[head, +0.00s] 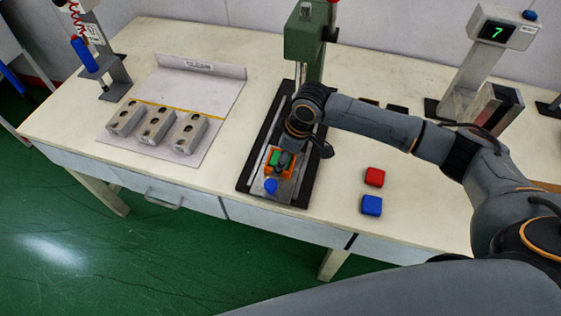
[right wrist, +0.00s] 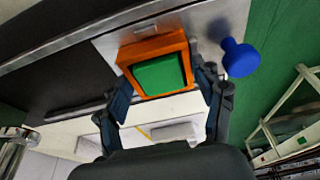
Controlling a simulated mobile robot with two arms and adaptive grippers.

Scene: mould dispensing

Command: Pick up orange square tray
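The orange square tray (head: 292,168) sits on the grey base plate under the green press, with a green block (right wrist: 160,74) inside it. It also shows in the right wrist view (right wrist: 151,45), between the fingers. My right gripper (head: 283,163) points down over the tray and hides part of it. In the right wrist view my right gripper (right wrist: 165,82) has its two fingers spread on opposite sides of the tray, close to its walls. Firm contact cannot be made out. My left gripper is not in view.
A blue knob (head: 270,186) stands just in front of the tray. The green press column (head: 304,40) rises behind. Red (head: 374,177) and blue (head: 371,205) blocks lie to the right. Several grey moulds (head: 157,125) stand on a sheet at left. The table's front left is clear.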

